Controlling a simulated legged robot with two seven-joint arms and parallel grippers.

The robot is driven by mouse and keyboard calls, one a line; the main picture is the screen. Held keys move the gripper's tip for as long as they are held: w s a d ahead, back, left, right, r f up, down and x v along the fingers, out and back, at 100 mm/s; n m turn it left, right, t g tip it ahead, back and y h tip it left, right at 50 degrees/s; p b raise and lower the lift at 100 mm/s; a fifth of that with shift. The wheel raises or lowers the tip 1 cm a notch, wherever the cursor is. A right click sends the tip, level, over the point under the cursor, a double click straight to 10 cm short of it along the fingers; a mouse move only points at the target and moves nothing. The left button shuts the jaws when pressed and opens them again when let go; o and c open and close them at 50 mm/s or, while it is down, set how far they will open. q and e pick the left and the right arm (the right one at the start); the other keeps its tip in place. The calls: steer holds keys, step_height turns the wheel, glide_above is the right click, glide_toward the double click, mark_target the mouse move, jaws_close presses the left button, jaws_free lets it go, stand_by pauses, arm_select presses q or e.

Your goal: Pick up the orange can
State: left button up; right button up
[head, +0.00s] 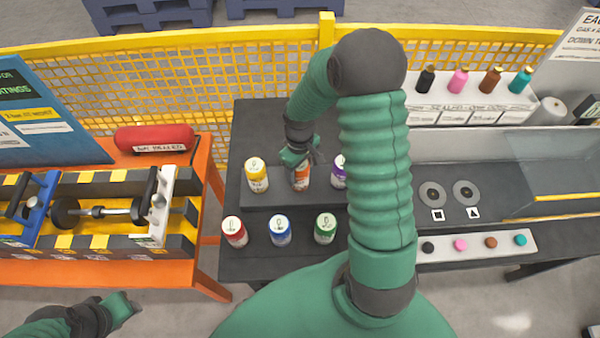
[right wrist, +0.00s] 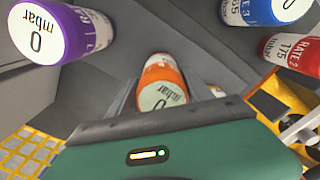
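The orange can (head: 301,182) stands on the raised black step, between a yellow-topped can (head: 257,176) and a purple one (head: 338,172). My right gripper (head: 300,164) is over it from above and hides part of it. In the right wrist view the orange can (right wrist: 162,82) is between the two fingers, its white top marked 0 toward the camera. The fingers look open, one on each side; contact is not clear. My left gripper (head: 122,308) is low at the left, away from the cans; its finger opening is not clear.
Red (head: 234,232), blue (head: 279,230) and green (head: 325,228) cans stand in the front row on the black table (head: 240,265). The purple can (right wrist: 48,30) is close by in the right wrist view. A yellow mesh fence (head: 220,75) runs behind.

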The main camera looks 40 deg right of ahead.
steer(key=shift+a+r, duration=0.15)
steer(key=shift+a, duration=0.15)
steer(key=c, duration=0.7)
steer(key=shift+d, duration=0.15)
steer(key=c, duration=0.5)
steer(key=shift+d, duration=0.2)
